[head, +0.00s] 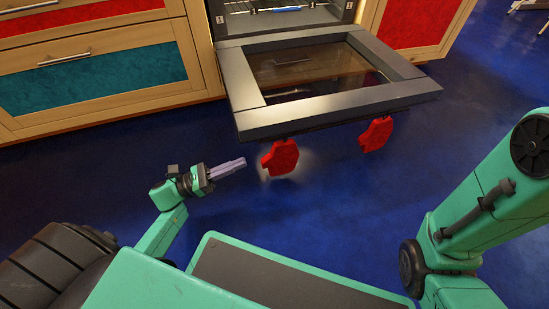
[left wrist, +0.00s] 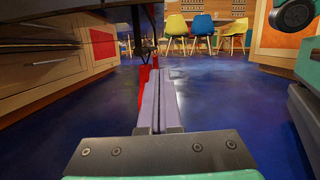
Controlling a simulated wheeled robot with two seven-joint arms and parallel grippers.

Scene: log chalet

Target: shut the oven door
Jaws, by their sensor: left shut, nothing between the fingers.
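The oven door (head: 340,112) hangs open, lying about level, with a grey frame and a glass pane. Two red pieces (head: 280,157) hang below its front edge. The oven's opening (head: 280,18) shows behind the door at the top of the head view. My left gripper (head: 243,163) is shut and empty, in front of and left of the nearer red piece. In the left wrist view its closed fingers (left wrist: 160,95) point ahead beside a red piece (left wrist: 144,92), and the dark door (left wrist: 75,18) is above left. My right arm shows at right, but its gripper is out of view.
Wooden drawers with a teal front (head: 95,80) stand left of the oven, and a cabinet with a red panel (head: 415,22) stands right. Blue floor (head: 480,95) is clear around the door. Chairs (left wrist: 202,27) stand far off in the wrist view.

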